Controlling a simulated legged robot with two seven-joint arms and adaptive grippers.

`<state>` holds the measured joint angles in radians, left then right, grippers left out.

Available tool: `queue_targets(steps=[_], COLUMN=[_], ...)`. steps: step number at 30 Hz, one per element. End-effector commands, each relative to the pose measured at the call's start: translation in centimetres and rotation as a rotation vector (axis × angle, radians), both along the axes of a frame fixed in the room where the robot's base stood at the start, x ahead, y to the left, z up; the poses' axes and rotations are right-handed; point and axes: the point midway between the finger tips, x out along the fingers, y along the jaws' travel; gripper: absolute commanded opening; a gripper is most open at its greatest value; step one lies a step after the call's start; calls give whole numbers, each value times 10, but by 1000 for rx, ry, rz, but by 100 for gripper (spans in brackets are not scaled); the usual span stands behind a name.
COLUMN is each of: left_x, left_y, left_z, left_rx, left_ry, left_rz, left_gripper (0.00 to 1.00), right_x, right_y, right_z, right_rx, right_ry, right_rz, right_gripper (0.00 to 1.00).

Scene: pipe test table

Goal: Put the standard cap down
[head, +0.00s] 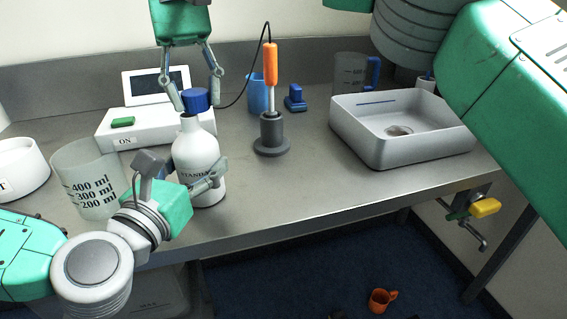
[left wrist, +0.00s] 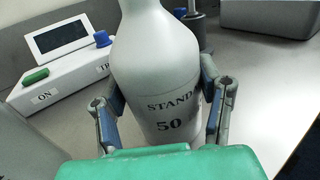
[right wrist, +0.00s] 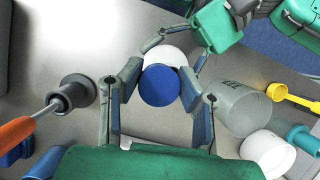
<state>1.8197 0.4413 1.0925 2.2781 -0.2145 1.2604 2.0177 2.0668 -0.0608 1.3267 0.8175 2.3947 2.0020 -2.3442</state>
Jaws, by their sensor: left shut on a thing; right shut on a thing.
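The standard cap is a blue cylinder (head: 195,99) at the mouth of the white standard bottle (head: 196,153). My right gripper (head: 197,98) comes from above and is shut on the cap. The right wrist view shows the cap (right wrist: 159,86) between the fingers, with the white bottle behind it. I cannot tell whether cap and neck touch. My left gripper (head: 205,183) is shut around the bottle's body; the left wrist view shows the lettered bottle (left wrist: 163,90) upright on the table between its fingers. The bottle's top is outside that view.
The steel table (head: 310,195) has clear room right of the bottle. A dark stand (head: 271,136) holds an orange-handled probe (head: 270,64). A meter box (head: 150,128), a measuring beaker (head: 88,178) and a grey basin (head: 400,140) stand around. An orange mug (head: 380,300) is on the floor.

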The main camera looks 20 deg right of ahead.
Motion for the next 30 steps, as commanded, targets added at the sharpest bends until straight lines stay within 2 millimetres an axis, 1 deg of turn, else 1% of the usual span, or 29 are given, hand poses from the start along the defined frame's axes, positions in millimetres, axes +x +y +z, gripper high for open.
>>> queue_targets(steps=[1, 2, 5, 8, 12, 15, 18, 21, 23, 27, 30], left_x=[0, 0, 0, 0, 0, 0, 0, 0, 0, 0, 0], left_y=[0, 0, 0, 0, 0, 1, 1, 1, 1, 1, 1], left_z=[-1, -1, -1, -1, -1, -1, -1, -1, -1, -1, -1], left_rx=[1, 1, 1, 1, 1, 0, 0, 0, 0, 0, 0], left_ry=[2, 2, 2, 2, 2, 2, 2, 2, 2, 2, 2], left_rz=[0, 0, 0, 1, 0, 0, 0, 0, 0, 0, 1], left_gripper=[25, 25, 25, 25, 25, 25, 25, 25, 25, 25, 25], right_x=[7, 11, 7, 2, -12, -24, -33, -39, -41, -42, -42], right_y=[-14, -23, -47, -76, -117, -140, -155, -164, -166, -167, -167], right_z=[0, 1, -5, -14, -29, -38, -46, -51, -58, -82, -96], right_rx=[4, 4, 0, 0, -1, -2, -2, -2, -4, -4, -3], right_ry=[2, 2, 2, 1, 2, 1, 1, 1, 2, 3, 2], right_rz=[-41, -69, -49, -34, -7, 7, 20, 27, 28, 29, 29], right_gripper=[0, 0, 0, 0, 0, 0, 0, 0, 0, 0, 0])
